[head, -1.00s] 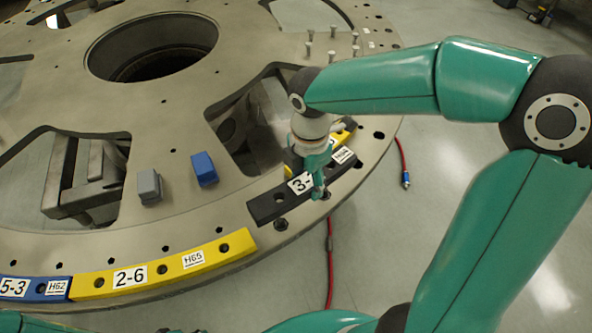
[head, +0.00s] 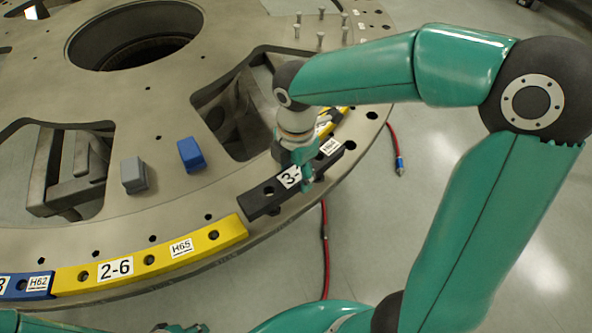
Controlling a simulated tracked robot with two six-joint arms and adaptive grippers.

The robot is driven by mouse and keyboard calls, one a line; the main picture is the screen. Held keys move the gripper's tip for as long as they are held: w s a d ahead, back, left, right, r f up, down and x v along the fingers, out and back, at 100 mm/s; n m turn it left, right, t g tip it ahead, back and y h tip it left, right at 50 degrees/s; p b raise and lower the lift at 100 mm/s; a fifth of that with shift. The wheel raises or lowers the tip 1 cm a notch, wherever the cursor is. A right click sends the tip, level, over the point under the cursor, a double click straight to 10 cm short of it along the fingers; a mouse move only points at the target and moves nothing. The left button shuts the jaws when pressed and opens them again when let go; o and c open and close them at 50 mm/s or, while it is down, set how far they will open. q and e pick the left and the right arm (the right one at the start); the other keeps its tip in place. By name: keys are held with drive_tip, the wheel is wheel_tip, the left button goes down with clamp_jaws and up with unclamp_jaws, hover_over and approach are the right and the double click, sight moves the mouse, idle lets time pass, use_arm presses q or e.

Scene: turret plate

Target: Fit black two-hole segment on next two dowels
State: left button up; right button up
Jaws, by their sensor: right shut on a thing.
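The black two-hole segment (head: 258,200), with a partly covered "3-" label and a second small label, is over the plate's rim right of the yellow segment. My right gripper (head: 303,177) is shut on its middle, with the wrist above it. One hole shows near its left end. The left end is close to the yellow "2-6" segment's (head: 213,236) right end. A dark spot shows on the plate just under the black segment's front edge. Whether the segment touches the plate or dowels, I cannot tell.
A blue segment (head: 15,288) lies left of the yellow one. Another yellow segment (head: 340,117) shows partly behind my right wrist. A grey block (head: 134,175) and a blue block (head: 191,156) stand on the plate (head: 75,222). Several grey pins stand at the back right. A red hose lies on the floor.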

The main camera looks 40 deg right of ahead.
drive_tip(key=shift+f+b, duration=1.65)
drive_tip(key=shift+f, duration=0.65)
drive_tip(key=o, duration=1.5)
drive_tip(key=shift+o, duration=0.2)
drive_tip(key=shift+f, duration=0.1)
wheel_tip(320, 180, up, 12)
